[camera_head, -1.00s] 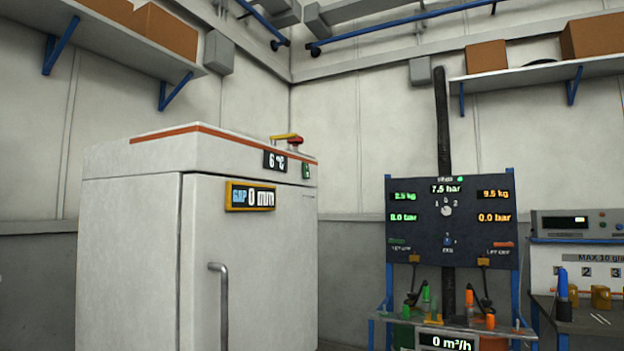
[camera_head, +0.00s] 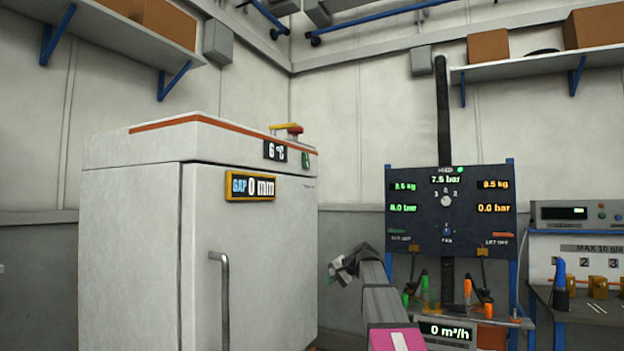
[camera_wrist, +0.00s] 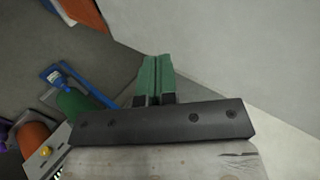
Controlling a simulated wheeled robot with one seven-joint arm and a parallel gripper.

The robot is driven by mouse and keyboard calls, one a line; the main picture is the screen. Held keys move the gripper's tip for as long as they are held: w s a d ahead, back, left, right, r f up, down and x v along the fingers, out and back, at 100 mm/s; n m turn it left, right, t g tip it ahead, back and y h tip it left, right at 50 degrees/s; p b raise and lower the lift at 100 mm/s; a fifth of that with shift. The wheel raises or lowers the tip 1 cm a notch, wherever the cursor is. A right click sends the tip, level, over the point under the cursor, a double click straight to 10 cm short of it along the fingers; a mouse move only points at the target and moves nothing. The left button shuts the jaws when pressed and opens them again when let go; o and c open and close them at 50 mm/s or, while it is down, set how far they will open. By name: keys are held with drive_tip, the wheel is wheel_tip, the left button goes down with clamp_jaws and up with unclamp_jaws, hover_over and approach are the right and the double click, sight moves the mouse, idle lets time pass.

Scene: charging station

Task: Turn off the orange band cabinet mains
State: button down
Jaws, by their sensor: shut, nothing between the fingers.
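The white cabinet (camera_head: 130,260) with the orange band (camera_head: 165,124) stands on the left. Its door is shut, with an upright grey handle (camera_head: 222,300). A red and yellow mains switch (camera_head: 289,129) sits on its top near the right end; its exact lever position is too small to tell. My gripper (camera_head: 338,268) is right of the cabinet's front and well below the switch, apart from it. In the wrist view my gripper (camera_wrist: 156,72) has its green fingers together and empty, with a pale surface to the right.
A dark gauge panel (camera_head: 460,225) on blue posts stands to the right, with green and orange bottles below it. A side bench (camera_head: 590,312) is at far right. Shelves with boxes (camera_head: 488,46) are high on the walls.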

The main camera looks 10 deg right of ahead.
sight(306, 161)
drive_tip(key=s+d+r+t+y, duration=0.1)
drive_tip(key=d+r+y, duration=0.1)
drive_tip(key=r, duration=2)
drive_tip(key=s+d+r+t+y, duration=0.1)
drive_tip(key=s+d+r+y, duration=0.1)
drive_tip(key=r, duration=1.9)
drive_tip(key=shift+d+r+t+y, duration=0.35)
drive_tip(key=shift+d+y, duration=0.25)
drive_tip(key=shift+d, duration=0.1)
drive_tip(key=x, duration=1.4)
